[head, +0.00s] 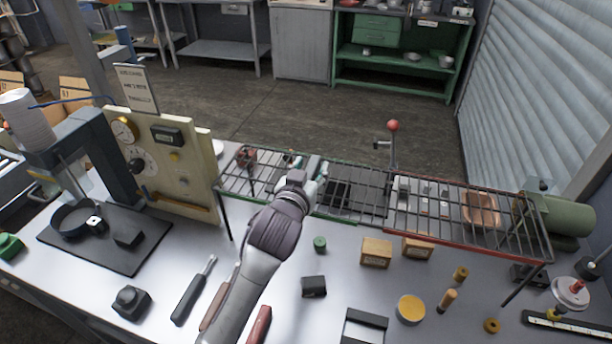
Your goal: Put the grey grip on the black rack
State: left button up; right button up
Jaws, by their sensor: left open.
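The long wire rack (420,236) stands across the back of the metal bench. Its front edge is green at the left and red at the right, with a dark middle section (358,196). My left arm reaches up from the bottom, and my left gripper (316,172) is open over the rack, where the green part meets the dark part. The fingers are small and partly hidden by the wrist. I cannot tell for sure which thing is the grey grip; small grey pieces (423,196) lie on the red part of the rack. My right gripper is out of view.
A press (88,150) and a beige gauge panel (160,160) stand at the left. A dark-handled tool (188,298), a black block (314,286), wooden blocks (376,252) and a yellow disc (411,308) lie on the bench. A red-knobbed lever (392,128) rises behind the rack.

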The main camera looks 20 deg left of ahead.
pick_arm(q)
jog(key=s+r+b, duration=0.1)
jog(key=s+b, duration=0.1)
jog(key=s, duration=0.9)
jog(key=shift+s+a+r, duration=0.15)
jog(key=shift+s+r, duration=0.2)
jog(key=shift+r, duration=0.05)
